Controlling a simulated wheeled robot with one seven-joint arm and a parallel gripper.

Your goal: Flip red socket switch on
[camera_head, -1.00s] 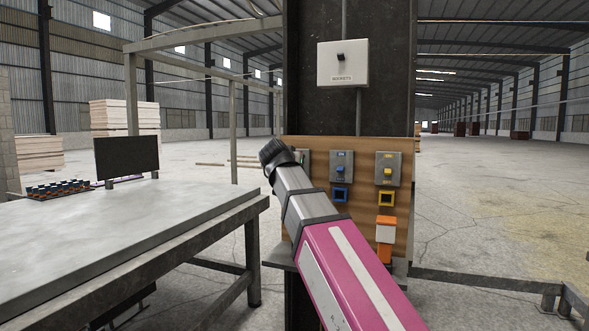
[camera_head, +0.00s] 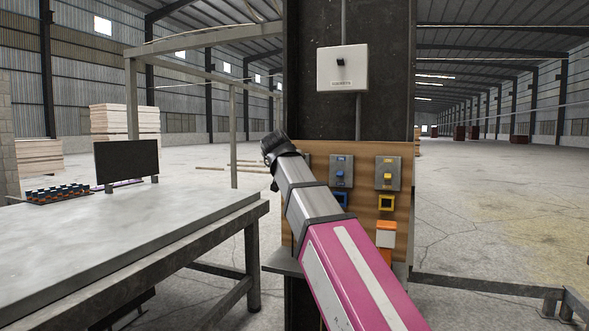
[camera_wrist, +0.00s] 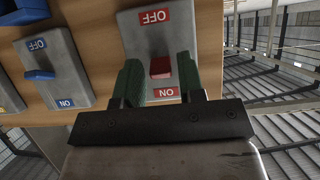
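The red socket switch (camera_wrist: 160,68) shows in the wrist view as a red lever on a grey plate, with an OFF label above it and an ON label below it, both upside down. The lever sits nearer the ON label in the picture, but its tilt is hard to tell. My gripper (camera_wrist: 160,78) is open, with one green finger on each side of the lever. Whether either finger touches it I cannot tell. In the head view, my arm's dark end (camera_head: 275,147) stands before the left of the wooden panel (camera_head: 362,228) and hides the red switch.
A blue switch (camera_head: 341,172) and a yellow switch (camera_head: 388,173) sit to the right on the panel. Below them is an orange and white socket piece (camera_head: 386,233). A grey box (camera_head: 342,68) hangs above on the dark column. A table (camera_head: 130,225) stands at the left.

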